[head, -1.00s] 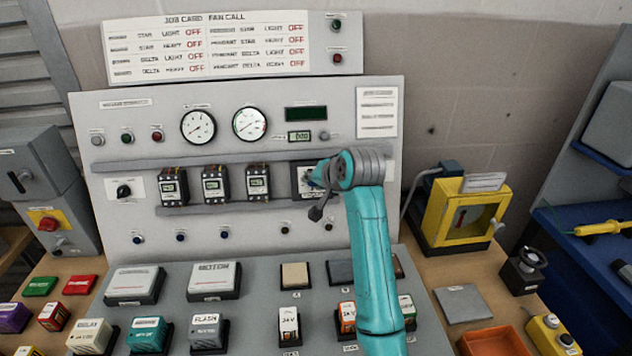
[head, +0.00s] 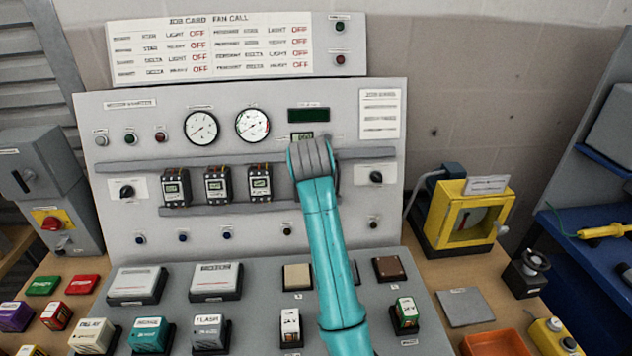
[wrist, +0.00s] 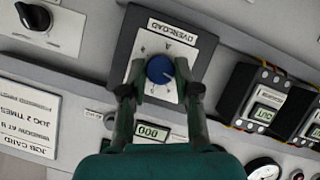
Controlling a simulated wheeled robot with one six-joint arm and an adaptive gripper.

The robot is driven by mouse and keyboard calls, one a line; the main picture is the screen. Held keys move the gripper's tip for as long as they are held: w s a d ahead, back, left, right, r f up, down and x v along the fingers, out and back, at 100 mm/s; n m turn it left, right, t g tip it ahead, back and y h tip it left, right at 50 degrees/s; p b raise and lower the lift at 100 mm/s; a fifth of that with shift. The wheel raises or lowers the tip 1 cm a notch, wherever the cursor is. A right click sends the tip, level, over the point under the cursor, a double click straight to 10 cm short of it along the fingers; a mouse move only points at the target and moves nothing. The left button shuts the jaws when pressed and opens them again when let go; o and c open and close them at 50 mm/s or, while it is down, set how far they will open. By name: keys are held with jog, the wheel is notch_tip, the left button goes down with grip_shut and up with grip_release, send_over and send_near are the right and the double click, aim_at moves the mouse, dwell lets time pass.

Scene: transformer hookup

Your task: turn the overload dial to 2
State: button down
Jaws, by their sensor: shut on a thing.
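The blue overload dial (wrist: 160,69) sits on a pale scale plate under the "OVERLOAD" label (wrist: 172,31), which appears upside down in the wrist view. My gripper (wrist: 160,83) has one finger on each side of the dial and is shut on it. The dial's light pointer mark points toward the right and slightly down in the wrist view. The scale numbers are too small to read surely. In the head view my teal arm hides the dial and the gripper.
A small digital display (wrist: 152,132) lies beside the dial module. Contactors (wrist: 253,90) stand close by on the right in the wrist view. A black selector knob (wrist: 36,15) is at upper left. In the head view, a yellow-framed box (head: 465,218) stands right of the panel.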

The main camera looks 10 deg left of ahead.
jog(key=shift+s+a+f+n+t+h, duration=0.15)
jog(key=shift+n+t+h, duration=0.5)
jog(key=shift+n, duration=0.95)
jog(key=shift+a+f+n+t+h, duration=0.1)
jog(key=shift+n+t+h, duration=0.35)
jog(key=shift+n+h, duration=0.8)
jog(key=shift+n+y, duration=0.4)
jog(key=shift+n, duration=0.15)
jog(key=c, duration=0.8)
grip_release()
jog(key=shift+r, duration=0.1)
jog(key=v, duration=1.2)
